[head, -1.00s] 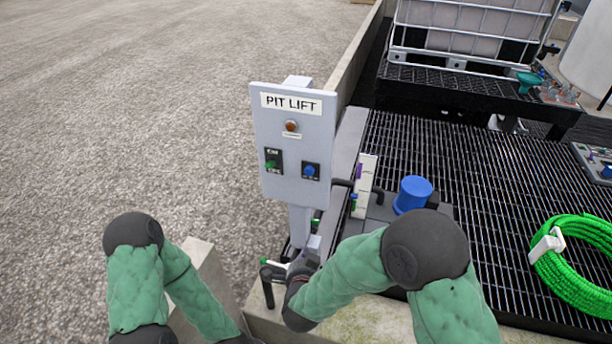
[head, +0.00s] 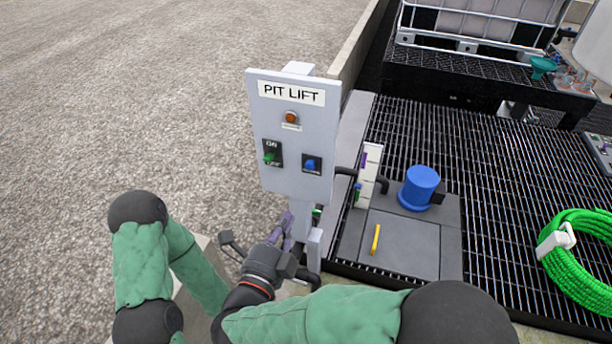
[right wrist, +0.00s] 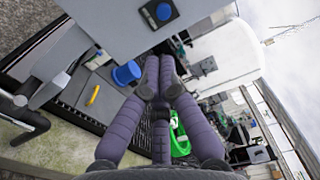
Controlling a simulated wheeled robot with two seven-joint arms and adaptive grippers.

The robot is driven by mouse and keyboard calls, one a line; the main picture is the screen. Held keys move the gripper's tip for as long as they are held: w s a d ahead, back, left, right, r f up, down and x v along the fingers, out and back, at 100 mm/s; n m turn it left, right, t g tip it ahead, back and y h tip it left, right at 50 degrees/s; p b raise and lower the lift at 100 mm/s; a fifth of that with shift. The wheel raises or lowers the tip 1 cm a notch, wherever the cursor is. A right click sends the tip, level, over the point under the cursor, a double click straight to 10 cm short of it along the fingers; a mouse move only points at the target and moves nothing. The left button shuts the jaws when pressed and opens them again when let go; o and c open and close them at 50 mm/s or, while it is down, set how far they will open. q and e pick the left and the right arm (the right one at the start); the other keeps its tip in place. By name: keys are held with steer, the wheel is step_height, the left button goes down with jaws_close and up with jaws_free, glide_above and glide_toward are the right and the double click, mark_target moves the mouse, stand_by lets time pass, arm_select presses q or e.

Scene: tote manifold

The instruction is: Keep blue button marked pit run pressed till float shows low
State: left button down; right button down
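The grey PIT LIFT panel (head: 293,182) stands upright on a post. Its blue button (head: 311,165) is at the lower right; the small label there is unreadable. The button also shows at the top of the right wrist view (right wrist: 163,12). My right gripper (head: 284,226) is below the panel, apart from the button. In the right wrist view its fingers (right wrist: 159,62) are drawn together, with nothing seen between them. A white gauge strip (head: 369,170) with purple and green marks stands right of the panel; I cannot read its float level. My left gripper is out of view.
The panel also has an orange lamp (head: 291,118) and a green ON/OFF switch (head: 270,158). A blue cylinder (head: 419,187) and a yellow handle (head: 376,240) are on the grey pit cover. A green hose coil (head: 585,262) lies on the grating at right. Gravel is open at left.

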mark_target(309, 170)
steer(key=b+x, duration=0.1)
steer(key=x, duration=1.3)
steer(key=shift+f+b, duration=0.1)
steer(key=shift+b, duration=0.25)
